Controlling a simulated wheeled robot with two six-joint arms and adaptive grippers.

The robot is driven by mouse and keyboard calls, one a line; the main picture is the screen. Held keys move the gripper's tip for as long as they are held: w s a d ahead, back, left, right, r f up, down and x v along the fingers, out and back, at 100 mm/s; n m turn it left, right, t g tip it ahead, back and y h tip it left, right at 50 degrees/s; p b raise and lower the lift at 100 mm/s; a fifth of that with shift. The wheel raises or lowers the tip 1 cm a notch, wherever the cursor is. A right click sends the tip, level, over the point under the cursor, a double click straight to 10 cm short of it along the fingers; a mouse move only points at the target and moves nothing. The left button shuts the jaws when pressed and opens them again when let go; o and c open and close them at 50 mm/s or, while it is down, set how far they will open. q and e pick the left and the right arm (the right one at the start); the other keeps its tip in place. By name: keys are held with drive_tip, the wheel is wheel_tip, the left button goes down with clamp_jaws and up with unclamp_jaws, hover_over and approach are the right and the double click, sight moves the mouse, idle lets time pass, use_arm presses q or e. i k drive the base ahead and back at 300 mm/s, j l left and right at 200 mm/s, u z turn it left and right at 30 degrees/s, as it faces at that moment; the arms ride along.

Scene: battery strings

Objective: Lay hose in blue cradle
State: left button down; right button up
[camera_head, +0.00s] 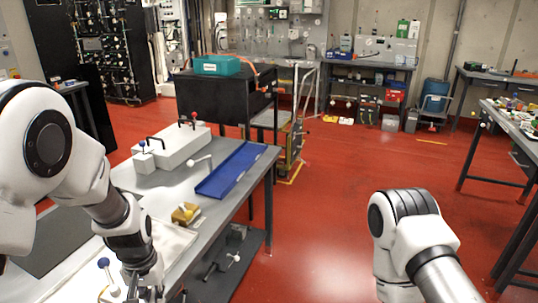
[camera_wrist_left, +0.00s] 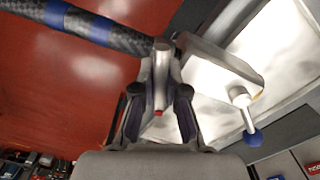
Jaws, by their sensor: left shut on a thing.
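The blue cradle (camera_head: 232,168), a long shallow blue tray, lies empty on the grey table at its far right edge. My left gripper (camera_head: 145,290) is low at the bottom left of the head view, over the near part of the table, apart from the cradle. In the left wrist view its jaws (camera_wrist_left: 160,100) are shut, with a short grey cylinder (camera_wrist_left: 161,62) showing between them. The hose (camera_wrist_left: 80,27), a dark woven tube with blue bands, comes in from the upper left to the jaw tips. The exact grip is partly hidden. My right gripper is out of view.
A white box (camera_head: 180,147) with black handles and a small white block (camera_head: 143,162) with a blue knob stand left of the cradle. A yellow block (camera_head: 186,213) sits on the table's near right edge. Red floor lies open to the right.

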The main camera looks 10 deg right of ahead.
sight(236, 166)
drive_tip(key=i+l+z, duration=0.15)
drive_tip(key=i+l, duration=0.2)
drive_tip(key=i+l+z, duration=0.1)
drive_tip(key=i+l, duration=0.15)
drive_tip(key=i, duration=0.3)
drive_tip(key=i+l+z, duration=0.15)
drive_tip(key=i+l, duration=0.15)
drive_tip(key=i, duration=0.15)
